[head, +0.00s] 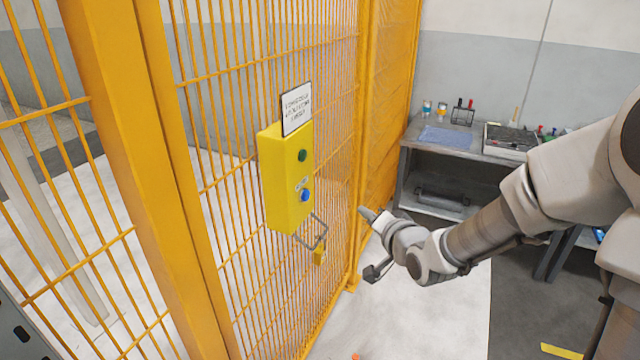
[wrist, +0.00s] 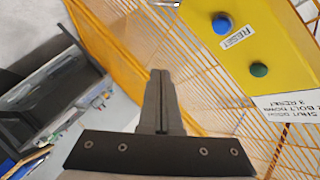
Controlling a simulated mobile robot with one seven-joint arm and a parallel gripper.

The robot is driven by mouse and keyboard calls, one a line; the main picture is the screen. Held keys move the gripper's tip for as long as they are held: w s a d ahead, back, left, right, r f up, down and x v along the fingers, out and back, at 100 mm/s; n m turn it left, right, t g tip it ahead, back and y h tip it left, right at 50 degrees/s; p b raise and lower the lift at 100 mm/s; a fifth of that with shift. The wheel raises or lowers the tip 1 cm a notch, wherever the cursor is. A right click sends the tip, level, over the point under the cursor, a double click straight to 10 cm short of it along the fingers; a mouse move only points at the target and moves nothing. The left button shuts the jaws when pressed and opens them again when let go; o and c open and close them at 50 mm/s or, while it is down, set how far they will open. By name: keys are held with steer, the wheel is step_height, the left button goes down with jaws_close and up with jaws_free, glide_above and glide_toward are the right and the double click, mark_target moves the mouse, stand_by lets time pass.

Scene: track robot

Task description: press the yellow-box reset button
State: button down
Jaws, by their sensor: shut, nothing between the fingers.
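The yellow box (head: 283,180) is fixed to the orange mesh fence in the head view. It carries a green button (head: 302,155) above and a blue button (head: 305,195) below. In the wrist view the blue button (wrist: 222,24) has a label reading RESET (wrist: 239,37) beside it, and the green button (wrist: 259,69) lies farther along the box. My gripper (head: 363,210) is to the right of the box in the head view, apart from it. In the wrist view my gripper's fingers (wrist: 160,74) are together and empty, and their tips point past the box's side towards the fence.
A white sign (head: 297,108) sits at the top of the box. A padlock (head: 319,256) hangs on a metal shackle below it. The mesh fence (head: 230,130) stands close behind. A grey workbench (head: 470,150) with tools and trays stands at the back right. The floor between is clear.

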mark_target(306, 196)
steer(key=shift+s+a+r+m+y, duration=0.2)
steer(key=shift+a+m+y, duration=0.25)
steer(key=shift+a, duration=0.25)
steer(key=w+a+b, duration=0.3)
steer(key=a+b, duration=0.1)
steer(key=a, duration=0.4)
steer(key=shift+a, duration=0.15)
stand_by(1.9)
steer(key=shift+w+a, duration=0.15)
steer(key=shift+a, duration=0.25)
